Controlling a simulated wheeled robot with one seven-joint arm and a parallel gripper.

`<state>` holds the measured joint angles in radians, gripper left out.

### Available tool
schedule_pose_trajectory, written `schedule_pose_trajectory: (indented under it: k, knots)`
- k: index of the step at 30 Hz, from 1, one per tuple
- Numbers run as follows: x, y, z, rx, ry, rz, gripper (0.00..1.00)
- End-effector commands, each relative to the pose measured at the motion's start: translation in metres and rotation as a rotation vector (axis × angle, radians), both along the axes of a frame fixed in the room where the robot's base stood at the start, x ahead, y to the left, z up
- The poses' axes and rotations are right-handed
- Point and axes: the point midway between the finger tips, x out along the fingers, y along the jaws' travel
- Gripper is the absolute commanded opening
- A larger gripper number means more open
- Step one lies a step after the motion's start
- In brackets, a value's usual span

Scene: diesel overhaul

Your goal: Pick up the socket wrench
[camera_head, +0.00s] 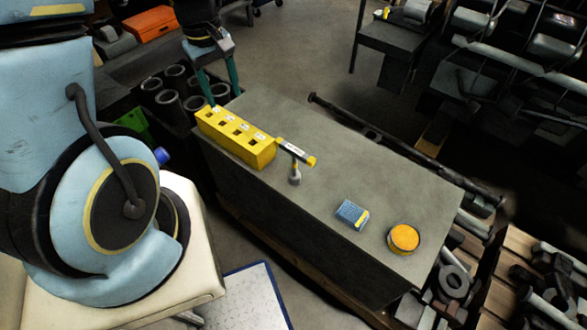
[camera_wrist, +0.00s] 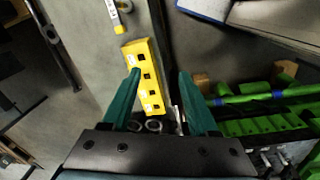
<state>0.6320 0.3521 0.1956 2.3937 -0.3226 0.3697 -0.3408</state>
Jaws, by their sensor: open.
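In the wrist view, part of the wrench (camera_wrist: 112,14) shows at the top edge, cut off by the frame. My gripper (camera_head: 224,99) has two teal fingers, spread apart and empty, above the far left end of the bench. In the wrist view my gripper (camera_wrist: 160,73) is over the yellow block (camera_wrist: 147,80).
A blue patterned box (camera_head: 352,214) and a round orange tin (camera_head: 403,238) stand on the bench's (camera_head: 330,170) near right part. Dark cylinders (camera_head: 170,100) stand left of the bench. A long dark shaft (camera_head: 400,148) runs along its far side. The bench middle is clear.

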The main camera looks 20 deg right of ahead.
Motion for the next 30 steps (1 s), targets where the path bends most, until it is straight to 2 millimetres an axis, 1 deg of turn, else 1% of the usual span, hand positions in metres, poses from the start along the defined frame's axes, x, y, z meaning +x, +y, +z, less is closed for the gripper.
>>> schedule_pose_trajectory:
  k: [1, 5, 6, 9, 12, 15, 18, 20, 23, 27, 30]
  knots:
    - [-0.004, -0.020, -0.022, 0.013, 0.014, 0.020, 0.60]
    - [-0.012, -0.064, -0.061, 0.042, 0.020, 0.113, 0.60]
    - [-0.016, -0.077, -0.073, 0.052, 0.016, 0.140, 0.60]
    - [-0.026, -0.106, -0.102, 0.077, -0.003, 0.202, 0.60]
    - [-0.036, -0.130, -0.125, 0.094, -0.031, 0.253, 0.60]
    - [-0.043, -0.146, -0.140, 0.100, -0.058, 0.290, 0.60]
    - [-0.048, -0.156, -0.148, 0.102, -0.074, 0.311, 0.60]
    - [-0.049, -0.158, -0.152, 0.102, -0.080, 0.317, 0.60]
    - [-0.048, -0.158, -0.164, 0.104, -0.081, 0.324, 0.60]
    - [-0.046, -0.156, -0.186, 0.105, -0.079, 0.325, 0.60]
    - [-0.045, -0.155, -0.199, 0.103, -0.079, 0.322, 0.60]
